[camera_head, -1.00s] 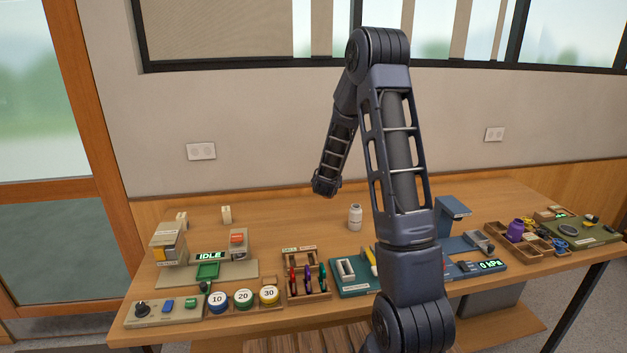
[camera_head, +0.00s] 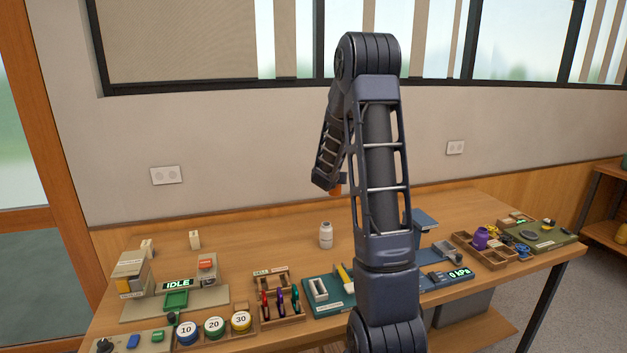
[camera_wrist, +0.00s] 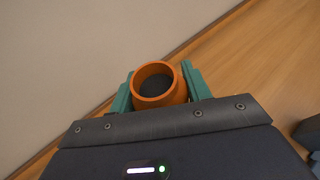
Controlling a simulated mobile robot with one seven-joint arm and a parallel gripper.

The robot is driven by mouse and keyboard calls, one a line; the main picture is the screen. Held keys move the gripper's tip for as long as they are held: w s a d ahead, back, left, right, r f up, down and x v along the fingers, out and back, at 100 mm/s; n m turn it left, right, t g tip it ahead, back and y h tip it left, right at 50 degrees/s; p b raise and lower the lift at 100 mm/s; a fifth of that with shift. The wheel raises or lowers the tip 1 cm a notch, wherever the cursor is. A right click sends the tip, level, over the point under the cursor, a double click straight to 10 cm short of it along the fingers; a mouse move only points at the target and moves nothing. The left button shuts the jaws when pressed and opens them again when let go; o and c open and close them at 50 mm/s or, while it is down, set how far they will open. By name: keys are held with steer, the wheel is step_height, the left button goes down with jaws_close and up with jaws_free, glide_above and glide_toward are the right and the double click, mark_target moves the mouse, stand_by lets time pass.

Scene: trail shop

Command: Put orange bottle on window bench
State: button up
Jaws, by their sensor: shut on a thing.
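An orange bottle (camera_wrist: 172,99) sits between the two green fingers of my gripper (camera_wrist: 158,92) in the wrist view, and the gripper is shut on it. Its round open mouth faces the wrist camera. In the head view a small piece of the orange bottle (camera_head: 336,190) shows beside the end of my arm, above the back of the wooden bench, near the wall. The gripper's fingers are hidden there behind my arm. The wooden bench (camera_head: 265,222) runs along the wall under the window.
A white bottle (camera_head: 326,236) stands mid-bench. Along the front are a machine reading IDLE (camera_head: 178,283), numbered round pots (camera_head: 214,327), a rack of coloured tools (camera_head: 278,302) and a teal tray (camera_head: 325,303). A purple bottle (camera_head: 480,238) stands in a wooden tray at right. Bare wood lies at the back.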

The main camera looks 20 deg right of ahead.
steer(key=s+d+m+g+h, duration=0.2)
steer(key=s+d, duration=0.3)
steer(key=d, duration=0.5)
steer(key=s+d+m+g+h, duration=0.1)
steer(key=s+d+m+g, duration=0.3)
steer(key=d, duration=0.6)
steer(key=s+d+m+h, duration=0.1)
steer(key=s+d+h, duration=0.1)
steer(key=s+d, duration=0.65)
steer(key=s+d+m+g+h, duration=0.1)
steer(key=s+d+m+g, duration=0.65)
steer(key=s+d, duration=1.55)
steer(key=shift+n+g, duration=0.45)
steer(key=shift+s+a+f, duration=0.1)
steer(key=shift+s+f, duration=0.2)
steer(key=shift+f, duration=2.6)
steer(key=shift+s+a+f, duration=0.1)
steer(key=shift+s+f, duration=0.2)
steer(key=shift+f, duration=2.65)
steer(key=shift+s+a+f, duration=0.1)
steer(key=shift+s+f, duration=0.2)
steer(key=shift+f, duration=2.6)
steer(key=shift+f, duration=0.3)
steer(key=o, duration=1.2)
steer(key=shift+o, duration=0.2)
